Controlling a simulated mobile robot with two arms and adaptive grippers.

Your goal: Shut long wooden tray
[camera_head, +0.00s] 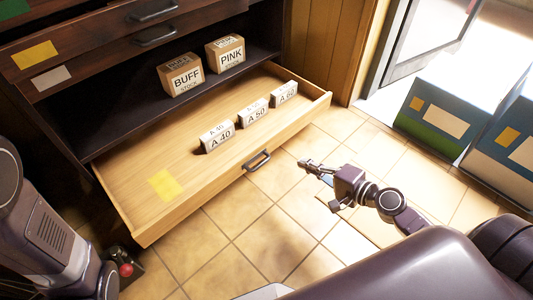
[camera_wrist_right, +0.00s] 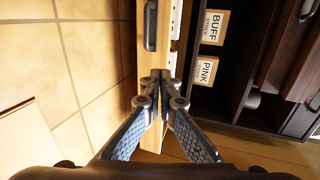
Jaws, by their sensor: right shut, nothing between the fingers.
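The long wooden tray (camera_head: 200,203) is a pale wood drawer, pulled well out of the dark cabinet. A dark handle (camera_head: 257,160) is on its front panel. White blocks marked A 40 (camera_head: 217,138), A 50 (camera_head: 254,114) and A 60 (camera_head: 285,95) stand in it. My right gripper (camera_head: 309,165) is shut and empty, in front of the panel, right of the handle. In the right wrist view my fingertips (camera_wrist_right: 161,76) overlap the tray front (camera_wrist_right: 147,50), with the handle (camera_wrist_right: 151,25) beyond. I cannot tell whether they touch. My left gripper is out of view.
Cartons marked BUFF (camera_head: 181,76) and PINK (camera_head: 226,55) stand on the cabinet's dark shelf (camera_head: 110,105) behind the tray. Closed dark drawers (camera_head: 90,50) are above. Blue-green boxes (camera_head: 447,112) stand at the right.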

